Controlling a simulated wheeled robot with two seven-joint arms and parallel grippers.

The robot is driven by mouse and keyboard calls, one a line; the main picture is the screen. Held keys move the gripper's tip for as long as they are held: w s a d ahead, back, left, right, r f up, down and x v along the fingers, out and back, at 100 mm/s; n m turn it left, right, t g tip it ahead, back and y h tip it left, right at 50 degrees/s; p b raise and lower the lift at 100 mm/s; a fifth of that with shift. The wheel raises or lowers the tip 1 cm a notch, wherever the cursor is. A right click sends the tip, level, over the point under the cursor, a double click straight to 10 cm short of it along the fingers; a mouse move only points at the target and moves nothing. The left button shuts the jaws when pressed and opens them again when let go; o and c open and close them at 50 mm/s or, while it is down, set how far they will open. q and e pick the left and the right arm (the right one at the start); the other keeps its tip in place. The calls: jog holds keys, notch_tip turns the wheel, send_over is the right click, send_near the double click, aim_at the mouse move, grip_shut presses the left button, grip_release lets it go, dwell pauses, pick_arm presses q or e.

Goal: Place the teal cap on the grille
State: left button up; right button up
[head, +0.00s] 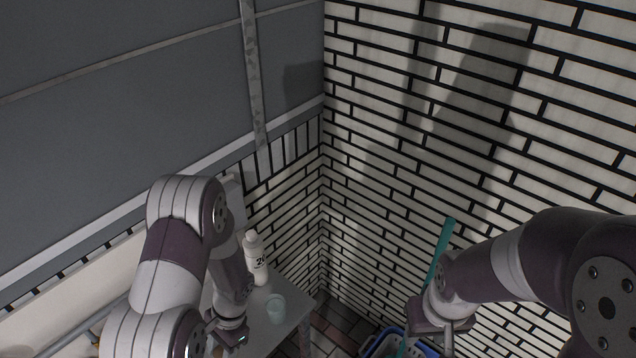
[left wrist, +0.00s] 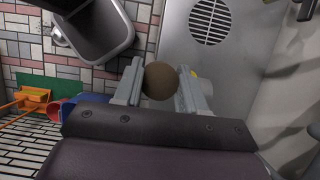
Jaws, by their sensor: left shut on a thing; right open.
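My left gripper (left wrist: 160,86) is shut on a brown round thing (left wrist: 160,80) in the left wrist view. In the head view the left gripper (head: 230,338) is at the lower left beside the table, with its jaws mostly hidden. A small pale teal, cup-like thing (head: 275,308) stands on the table, right of the left gripper; I cannot tell if it is the teal cap. A round slotted grille (left wrist: 210,20) is set in a grey panel, beyond the fingers. My right gripper (head: 428,328) is open at the lower right, its fingertips partly hidden.
A white bottle (head: 255,258) stands on the table (head: 297,303). A blue basket (head: 378,347) is at the bottom, and a teal pole (head: 441,248) rises beside the right gripper. A grey bin (left wrist: 100,30) and a red container (left wrist: 58,110) show in the wrist view.

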pick_arm(q)
jog(key=w+d+r+n+b, duration=0.2)
jog(key=w+b, duration=0.3)
jog(key=w, duration=0.1)
jog(key=shift+d+r+h+b, duration=0.2)
jog(key=shift+d+h+b, duration=0.1)
jog(key=shift+h, duration=0.1)
jog(key=shift+w, duration=0.15)
jog(key=shift+a, duration=0.1)
